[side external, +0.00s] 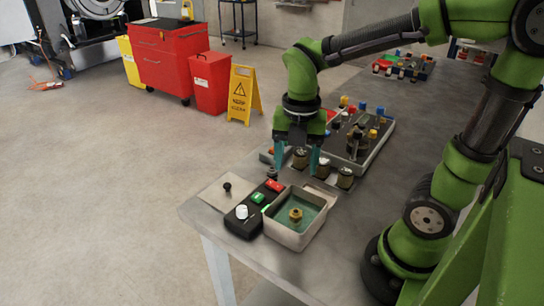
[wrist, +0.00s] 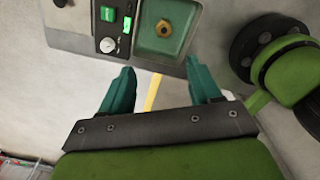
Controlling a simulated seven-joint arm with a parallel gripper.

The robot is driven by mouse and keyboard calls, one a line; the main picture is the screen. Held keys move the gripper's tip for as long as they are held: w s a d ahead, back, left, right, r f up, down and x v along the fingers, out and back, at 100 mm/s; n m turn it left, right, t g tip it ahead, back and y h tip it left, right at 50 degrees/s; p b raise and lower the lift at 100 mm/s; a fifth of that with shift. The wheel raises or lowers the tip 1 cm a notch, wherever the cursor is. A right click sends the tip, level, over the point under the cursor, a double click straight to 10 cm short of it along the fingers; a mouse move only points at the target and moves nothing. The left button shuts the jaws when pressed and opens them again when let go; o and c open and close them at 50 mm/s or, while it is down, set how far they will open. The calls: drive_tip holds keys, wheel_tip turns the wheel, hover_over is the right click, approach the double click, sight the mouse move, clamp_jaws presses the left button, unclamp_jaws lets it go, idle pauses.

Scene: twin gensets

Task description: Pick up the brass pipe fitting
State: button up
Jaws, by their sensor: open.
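The brass pipe fitting (side external: 295,215) stands in a square grey bin with a green floor (side external: 290,240) near the table's front corner. In the wrist view the fitting (wrist: 164,28) shows as a small brass ring-like piece inside the bin (wrist: 178,48), beyond my fingertips. My gripper (side external: 296,176) points down with its teal fingers spread, above the table behind the bin. The fitting is apart from the fingers.
A black control box (side external: 248,212) with a white knob and green and red buttons stands against the bin's left. A plate with a black ball knob (side external: 227,187) lies farther left. Several jars (side external: 345,178) and a tray of coloured parts (side external: 376,145) stand behind. My arm base is at right.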

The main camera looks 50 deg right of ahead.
drive_tip(key=n, duration=0.3)
approach(296, 211)
drive_tip(key=shift+n, duration=0.4)
drive_tip(key=f, duration=0.3)
drive_tip(key=a+f, duration=0.1)
drive_tip(key=f, duration=0.1)
drive_tip(key=shift+f, duration=0.3)
drive_tip(key=f, duration=0.5)
drive_tip(key=shift+d+f, duration=0.1)
drive_tip(key=shift+d, duration=0.3)
drive_tip(key=shift+w, duration=0.1)
clamp_jaws()
